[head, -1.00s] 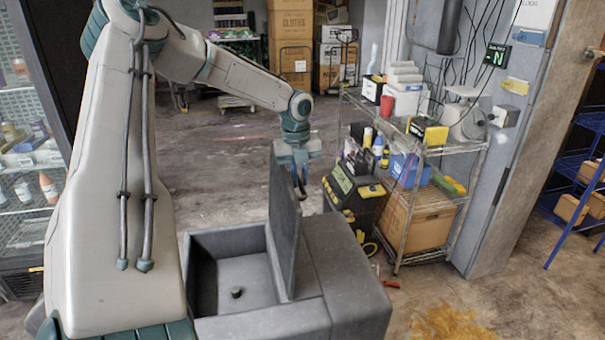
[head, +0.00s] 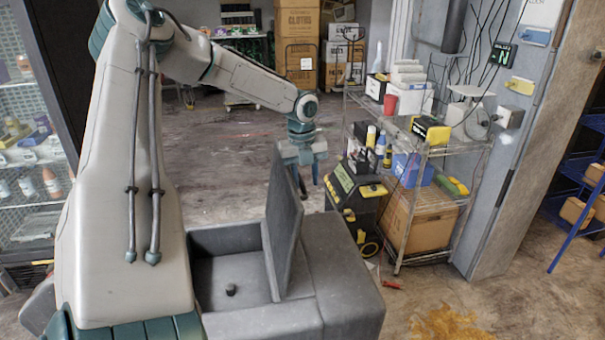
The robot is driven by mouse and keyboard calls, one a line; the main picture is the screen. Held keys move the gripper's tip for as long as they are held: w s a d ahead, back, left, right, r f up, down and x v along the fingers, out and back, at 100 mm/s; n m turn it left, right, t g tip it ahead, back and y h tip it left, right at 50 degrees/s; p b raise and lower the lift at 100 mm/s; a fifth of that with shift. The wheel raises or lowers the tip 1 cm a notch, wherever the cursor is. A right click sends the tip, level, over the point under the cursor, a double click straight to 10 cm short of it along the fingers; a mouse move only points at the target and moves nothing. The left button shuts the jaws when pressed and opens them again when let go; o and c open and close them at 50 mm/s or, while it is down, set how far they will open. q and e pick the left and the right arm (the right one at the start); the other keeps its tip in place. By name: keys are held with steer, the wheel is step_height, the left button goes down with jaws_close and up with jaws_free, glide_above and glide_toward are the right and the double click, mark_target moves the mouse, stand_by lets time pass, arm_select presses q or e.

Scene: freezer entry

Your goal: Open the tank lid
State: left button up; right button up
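The grey tank (head: 345,290) stands in front of me in the head view. Its lid (head: 284,225) is raised on edge, near upright and tilted a little, and the hollow inside shows to the left of it. A small dark knob (head: 231,290) sits on the tank's inner floor. My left gripper (head: 305,172) points down at the top of the lid, on its far right side. The lid hides part of it, and I cannot tell whether its fingers touch the lid or are apart. My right gripper is out of view.
A wire shelf cart (head: 398,262) with bottles, boxes and a brown carton (head: 418,220) stands right of the tank. A black and yellow case (head: 352,190) is close behind the tank. A yellow spill (head: 448,322) lies on the floor at right. Open floor lies behind.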

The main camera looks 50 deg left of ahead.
arm_select(q)
steer(key=shift+s+a, duration=0.1)
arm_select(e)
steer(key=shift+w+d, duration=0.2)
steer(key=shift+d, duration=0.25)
